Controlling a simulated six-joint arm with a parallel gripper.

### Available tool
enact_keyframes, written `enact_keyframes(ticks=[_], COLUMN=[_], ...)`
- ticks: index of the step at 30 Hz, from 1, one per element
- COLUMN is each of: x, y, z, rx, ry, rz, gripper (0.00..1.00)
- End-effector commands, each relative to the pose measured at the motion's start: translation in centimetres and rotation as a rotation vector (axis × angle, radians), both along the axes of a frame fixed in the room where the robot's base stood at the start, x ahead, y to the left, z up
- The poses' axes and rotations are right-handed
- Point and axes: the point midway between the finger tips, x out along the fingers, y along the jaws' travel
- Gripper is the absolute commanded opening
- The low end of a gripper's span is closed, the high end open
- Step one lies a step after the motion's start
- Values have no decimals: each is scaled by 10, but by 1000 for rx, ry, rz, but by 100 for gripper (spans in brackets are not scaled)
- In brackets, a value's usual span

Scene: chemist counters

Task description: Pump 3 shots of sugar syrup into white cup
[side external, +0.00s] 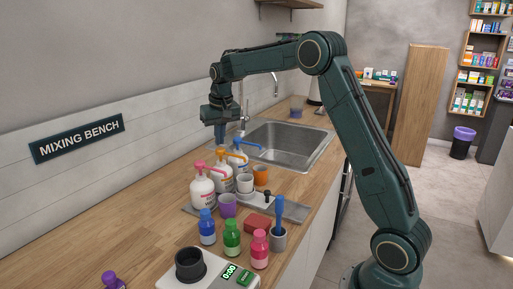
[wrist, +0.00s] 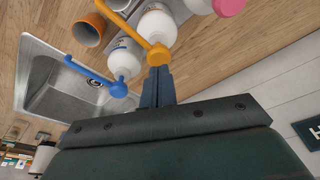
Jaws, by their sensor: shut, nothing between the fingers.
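White pump bottles stand in a row: a pink-pump bottle (side external: 202,192), an orange-pump bottle (side external: 222,178) and a blue-pump bottle (side external: 238,160). Their labels are too small to read. The white cup (side external: 244,184) stands upright in front of them, beside an orange cup (side external: 261,175). My gripper (side external: 219,140) is shut and empty, pointing down just above the orange and blue pumps. In the wrist view its closed fingertips (wrist: 158,72) appear right by the orange pump head (wrist: 159,54), with the blue pump head (wrist: 118,89) to the left. I cannot tell whether they touch.
The sink (side external: 290,145) lies behind. Bare counter (side external: 145,232) is free at left.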

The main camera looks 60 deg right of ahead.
Motion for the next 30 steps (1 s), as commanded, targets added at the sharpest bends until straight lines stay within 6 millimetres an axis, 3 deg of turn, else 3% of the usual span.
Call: enact_keyframes(ticks=[30], x=[0], y=[0], z=[-22], rx=[1], ry=[2], rz=[0], gripper=[0])
